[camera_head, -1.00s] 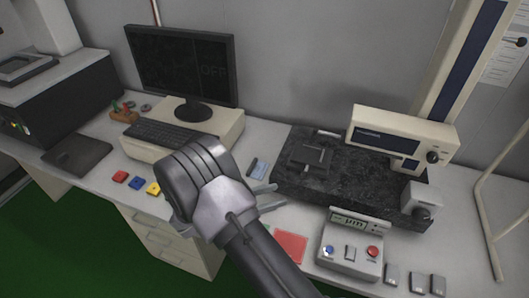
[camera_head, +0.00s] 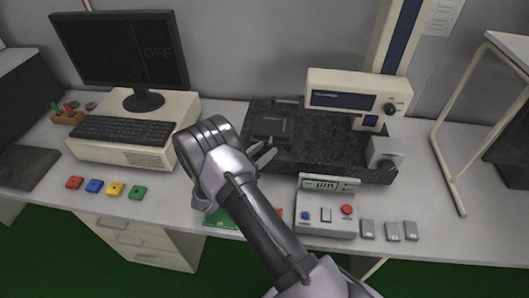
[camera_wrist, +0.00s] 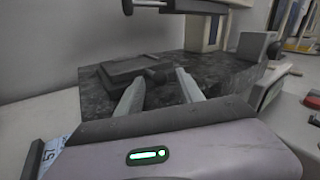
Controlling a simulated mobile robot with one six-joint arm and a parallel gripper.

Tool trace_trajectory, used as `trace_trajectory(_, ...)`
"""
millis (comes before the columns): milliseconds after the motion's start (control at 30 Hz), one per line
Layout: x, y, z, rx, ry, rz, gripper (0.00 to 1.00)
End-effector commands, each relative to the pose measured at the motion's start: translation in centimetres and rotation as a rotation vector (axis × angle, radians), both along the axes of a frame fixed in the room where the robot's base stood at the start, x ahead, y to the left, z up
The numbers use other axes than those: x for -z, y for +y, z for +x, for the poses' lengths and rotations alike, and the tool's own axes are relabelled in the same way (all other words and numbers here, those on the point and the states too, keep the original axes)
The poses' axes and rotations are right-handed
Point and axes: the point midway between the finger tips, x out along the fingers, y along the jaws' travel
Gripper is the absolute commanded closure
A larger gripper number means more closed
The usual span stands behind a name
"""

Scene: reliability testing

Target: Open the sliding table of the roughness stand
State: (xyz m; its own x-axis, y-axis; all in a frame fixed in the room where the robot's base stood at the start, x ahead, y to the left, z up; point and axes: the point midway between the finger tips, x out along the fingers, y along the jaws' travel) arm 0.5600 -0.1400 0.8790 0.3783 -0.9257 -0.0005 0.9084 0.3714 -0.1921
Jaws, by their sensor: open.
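The roughness stand has a dark speckled stone base (camera_head: 330,150) with a cream measuring head (camera_head: 356,92) on a tall column. A dark sliding table (camera_head: 271,129) with a raised square plate lies on the left part of the base. In the wrist view the sliding table (camera_wrist: 125,70) lies just beyond the fingers, with a knob-like end toward them. My gripper (camera_head: 264,156) is open and empty, by the left front edge of the stone base. In the wrist view both fingers (camera_wrist: 158,88) are apart and point at the table. Whether they touch anything cannot be told.
A control box (camera_head: 327,210) with a display and buttons stands right of my arm, in front of the stand. Several small grey blocks (camera_head: 393,231) lie beside it. A monitor (camera_head: 120,52), keyboard (camera_head: 125,131) and coloured blocks (camera_head: 115,189) are at left.

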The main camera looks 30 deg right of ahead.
Motion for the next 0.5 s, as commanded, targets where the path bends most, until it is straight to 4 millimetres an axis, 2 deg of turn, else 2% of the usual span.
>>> trace_trajectory(333,-0.05,-0.53,0.21,0.0,0.0,0.0,0.55)
trace_trajectory(500,-0.04,-0.51,0.2,0.0,0.0,0.0,0.89)
